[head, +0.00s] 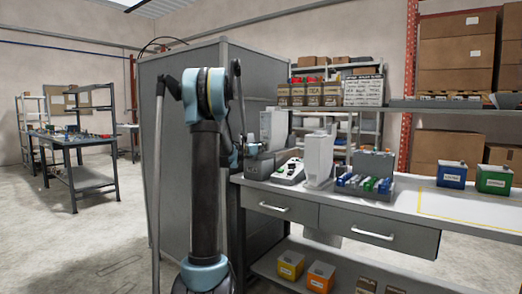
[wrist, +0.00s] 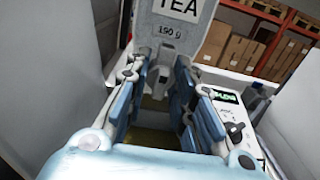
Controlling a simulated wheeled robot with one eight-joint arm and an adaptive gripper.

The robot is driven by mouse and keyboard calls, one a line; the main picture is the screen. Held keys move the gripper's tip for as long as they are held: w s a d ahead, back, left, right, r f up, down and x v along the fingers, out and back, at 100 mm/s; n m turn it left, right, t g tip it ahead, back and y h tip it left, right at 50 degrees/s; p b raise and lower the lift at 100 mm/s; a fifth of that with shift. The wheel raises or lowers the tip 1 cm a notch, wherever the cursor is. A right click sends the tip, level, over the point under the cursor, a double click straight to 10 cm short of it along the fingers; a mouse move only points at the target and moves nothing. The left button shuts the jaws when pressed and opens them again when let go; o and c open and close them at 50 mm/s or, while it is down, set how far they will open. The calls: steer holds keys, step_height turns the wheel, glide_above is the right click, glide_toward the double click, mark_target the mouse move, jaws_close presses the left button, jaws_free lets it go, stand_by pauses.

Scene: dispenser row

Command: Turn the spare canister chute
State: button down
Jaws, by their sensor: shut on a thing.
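A grey-white canister (wrist: 180,22) labelled TEA and 190 g fills the top middle of the wrist view. Its chute (wrist: 163,58) shows as a grey piece low on its front, between my fingertips. My gripper (wrist: 163,68) is shut on the chute, with one blue-padded finger on each side. The lower part of the chute is partly hidden by the fingers. In the head view my gripper (head: 250,152) is mostly hidden behind my arm, at the left end of the counter by a pale dispenser (head: 273,127). How far the chute is turned I cannot tell.
A machine with a green display (head: 290,171) stands right of my gripper, then a second white dispenser (head: 319,157) and a grey rack of coloured items (head: 363,176). Blue (head: 452,174) and green (head: 494,179) boxes stand farther right. A grey partition (head: 175,140) is close on the left.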

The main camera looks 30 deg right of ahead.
steer(key=c, duration=1.7)
jaws_free()
steer(key=v, duration=1.2)
steer(key=shift+w+f, duration=0.1)
steer(key=shift+f, duration=0.05)
